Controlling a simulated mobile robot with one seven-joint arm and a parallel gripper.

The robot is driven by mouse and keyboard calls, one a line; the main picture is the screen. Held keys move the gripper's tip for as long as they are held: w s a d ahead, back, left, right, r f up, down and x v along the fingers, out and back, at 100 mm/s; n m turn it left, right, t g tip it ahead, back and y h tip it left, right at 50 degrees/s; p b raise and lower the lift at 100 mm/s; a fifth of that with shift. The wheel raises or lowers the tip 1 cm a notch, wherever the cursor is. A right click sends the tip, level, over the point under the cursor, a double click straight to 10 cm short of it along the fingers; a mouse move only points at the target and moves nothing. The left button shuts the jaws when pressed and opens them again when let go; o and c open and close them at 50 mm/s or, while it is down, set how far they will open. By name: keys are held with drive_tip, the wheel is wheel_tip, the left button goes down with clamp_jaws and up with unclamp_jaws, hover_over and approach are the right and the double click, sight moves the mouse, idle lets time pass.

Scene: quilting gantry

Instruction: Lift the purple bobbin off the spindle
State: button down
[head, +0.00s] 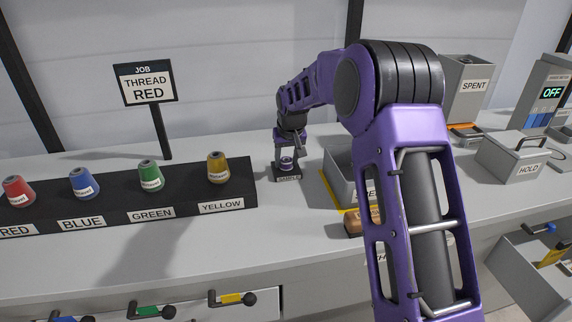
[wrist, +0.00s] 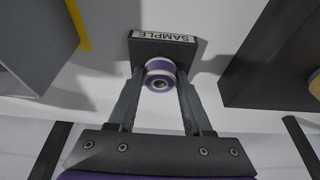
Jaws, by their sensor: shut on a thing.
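The purple bobbin (wrist: 158,79), with a pale band and a dark centre hole, sits over a dark base labelled SAMPLE (wrist: 170,48) in the wrist view. My gripper (wrist: 160,84) is shut on the bobbin, one finger on each side. In the head view the bobbin (head: 287,163) shows small below my gripper (head: 288,153), at the SAMPLE base (head: 287,176). The spindle is hidden, and I cannot tell whether the bobbin is clear of it.
A black rack (head: 111,210) with red, blue, green and yellow cones is left of the base. A grey bin (head: 343,178) stands close on the right, partly behind my arm. A sign reading THREAD RED (head: 149,84) stands behind the rack. A HOLD box (head: 522,160) is farther right.

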drive_tip(key=shift+r+p, duration=1.3)
drive_tip(key=shift+r, duration=0.8)
drive_tip(key=shift+s+f, duration=0.1)
drive_tip(key=shift+s, duration=0.05)
